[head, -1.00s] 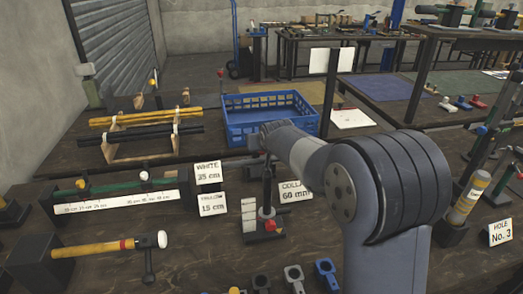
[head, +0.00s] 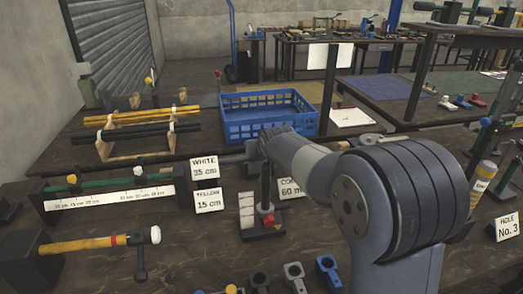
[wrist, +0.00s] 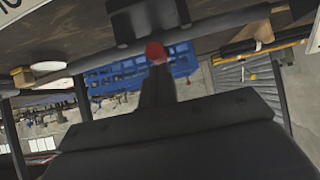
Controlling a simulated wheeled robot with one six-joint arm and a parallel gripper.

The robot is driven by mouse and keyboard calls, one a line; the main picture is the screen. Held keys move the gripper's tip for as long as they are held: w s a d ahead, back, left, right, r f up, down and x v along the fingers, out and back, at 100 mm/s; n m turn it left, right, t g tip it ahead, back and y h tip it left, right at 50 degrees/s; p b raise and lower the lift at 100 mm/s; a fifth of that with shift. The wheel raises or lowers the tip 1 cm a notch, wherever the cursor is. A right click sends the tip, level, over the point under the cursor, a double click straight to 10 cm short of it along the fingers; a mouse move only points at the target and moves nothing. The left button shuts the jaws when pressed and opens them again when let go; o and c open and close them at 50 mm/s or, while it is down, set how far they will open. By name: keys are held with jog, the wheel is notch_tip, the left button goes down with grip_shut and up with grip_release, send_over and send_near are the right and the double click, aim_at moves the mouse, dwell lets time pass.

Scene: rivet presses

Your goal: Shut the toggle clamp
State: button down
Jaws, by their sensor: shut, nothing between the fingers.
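The toggle clamp (head: 265,222) appears to be the small dark fixture with a red part at the front middle of the bench. A dark upright piece rises from it toward my wrist; whether this is its handle I cannot tell. Whether the fingers touch the red tip is unclear.
A grey bar (wrist: 225,20) crosses by the dark block. A blue crate (head: 232,128) stands behind. Several small clamp-like parts (head: 293,272) line the front edge.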

jog(key=shift+s+f, duration=0.2)
jog(key=shift+f, duration=0.5)
notch_tip(320, 180, up, 11)
jog(key=p, duration=0.1)
jog(key=shift+w+r+p, duration=0.2)
jog(key=shift+p, duration=0.2)
jog(key=shift+f, duration=0.1)
notch_tip(320, 180, down, 10)
jog(key=b, duration=0.1)
jog(key=shift+b, duration=0.35)
jog(key=shift+s+d, duration=0.1)
jog(key=shift+s, duration=0.05)
